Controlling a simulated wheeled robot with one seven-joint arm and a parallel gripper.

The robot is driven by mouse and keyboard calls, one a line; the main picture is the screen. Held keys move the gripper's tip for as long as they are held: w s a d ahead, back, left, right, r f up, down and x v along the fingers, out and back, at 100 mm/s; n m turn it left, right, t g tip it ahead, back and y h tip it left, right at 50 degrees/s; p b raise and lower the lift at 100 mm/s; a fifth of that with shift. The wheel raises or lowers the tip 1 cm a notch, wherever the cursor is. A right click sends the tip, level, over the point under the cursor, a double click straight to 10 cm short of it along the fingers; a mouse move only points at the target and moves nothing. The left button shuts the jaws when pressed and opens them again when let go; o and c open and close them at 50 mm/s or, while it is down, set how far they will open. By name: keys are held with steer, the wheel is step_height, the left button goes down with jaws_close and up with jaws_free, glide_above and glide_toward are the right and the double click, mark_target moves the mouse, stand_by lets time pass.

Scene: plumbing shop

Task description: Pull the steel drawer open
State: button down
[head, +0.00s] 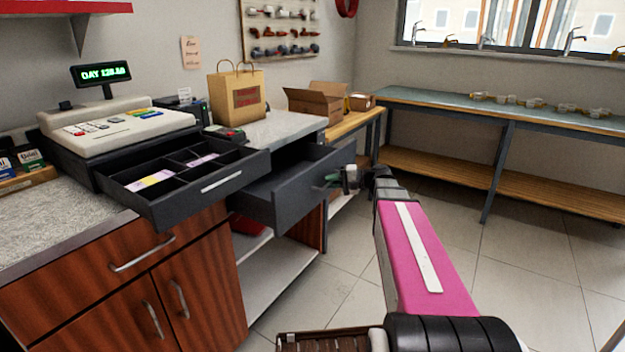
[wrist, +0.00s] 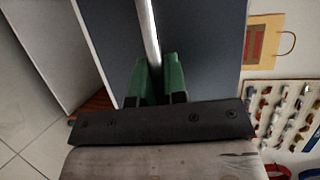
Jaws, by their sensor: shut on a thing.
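The steel drawer (head: 285,205) is dark grey and sticks out from under the counter in the head view, with part of its inside showing. Its front panel (wrist: 208,45) fills much of the wrist view. A bright bar handle (wrist: 148,30) runs along that panel. My gripper (head: 332,181) is at the drawer's front, at its right side in the head view. In the wrist view its green fingers (wrist: 157,72) are shut on the handle, one on each side. The part of the handle between the fingers is hidden.
The cash register (head: 120,130) has its own till drawer (head: 165,210) standing open beside the steel drawer. A wooden cabinet (head: 190,265) stands below it. A paper bag (head: 236,98) is on the counter. Floor (head: 345,295) in front is clear.

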steer(key=s+d, duration=0.5)
steer(key=d, duration=0.2)
steer(key=shift+s, duration=0.25)
steer(key=c, duration=1.5)
jaws_free()
steer(key=shift+o, duration=0.2)
steer(key=v, duration=1)
steer(key=shift+d, duration=0.35)
steer(key=shift+s, duration=0.1)
